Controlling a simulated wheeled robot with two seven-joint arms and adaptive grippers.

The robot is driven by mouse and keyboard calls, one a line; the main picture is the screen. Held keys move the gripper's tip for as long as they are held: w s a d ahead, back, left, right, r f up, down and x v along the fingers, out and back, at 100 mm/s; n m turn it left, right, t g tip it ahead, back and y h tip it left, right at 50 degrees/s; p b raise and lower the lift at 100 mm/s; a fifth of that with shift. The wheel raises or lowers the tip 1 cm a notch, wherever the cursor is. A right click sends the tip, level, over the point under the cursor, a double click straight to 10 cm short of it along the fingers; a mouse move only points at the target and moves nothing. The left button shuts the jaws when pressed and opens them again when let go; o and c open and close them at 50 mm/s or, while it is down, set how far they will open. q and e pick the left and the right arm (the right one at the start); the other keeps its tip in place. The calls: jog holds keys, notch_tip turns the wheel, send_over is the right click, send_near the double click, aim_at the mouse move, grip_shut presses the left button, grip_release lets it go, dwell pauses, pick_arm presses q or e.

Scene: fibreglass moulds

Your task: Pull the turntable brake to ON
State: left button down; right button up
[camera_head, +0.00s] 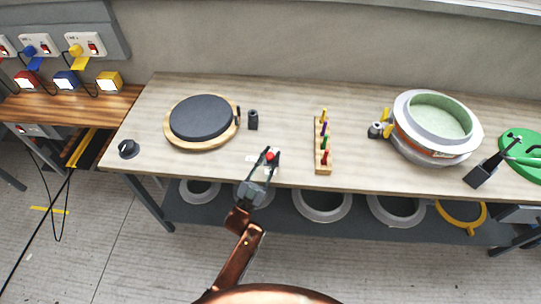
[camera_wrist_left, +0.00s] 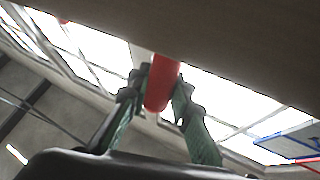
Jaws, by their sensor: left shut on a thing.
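The turntable (camera_head: 201,119) has a black disc on a round wooden base, at the left of the bench. To its right, near the front edge, is a small lever with a red knob (camera_head: 270,156) beside white label plates (camera_head: 252,158). My left gripper (camera_head: 264,176) reaches in from the front and is at this lever. In the left wrist view, the two fingers (camera_wrist_left: 160,95) are shut on the red handle (camera_wrist_left: 162,80), one on each side. The label text is too small to read, and the lever's base is partly hidden by my gripper.
A rack of coloured-handled tools (camera_head: 322,150) stands just right of the lever. A small black cylinder (camera_head: 253,120) stands behind it. A round mould (camera_head: 437,125) and a green disc (camera_head: 523,153) are farther right. A black knob (camera_head: 128,149) is at the left front corner.

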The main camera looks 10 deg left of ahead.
pick_arm(q)
jog(key=c, duration=1.7)
grip_release()
jog(key=v, duration=1.2)
jog(key=shift+s, duration=0.1)
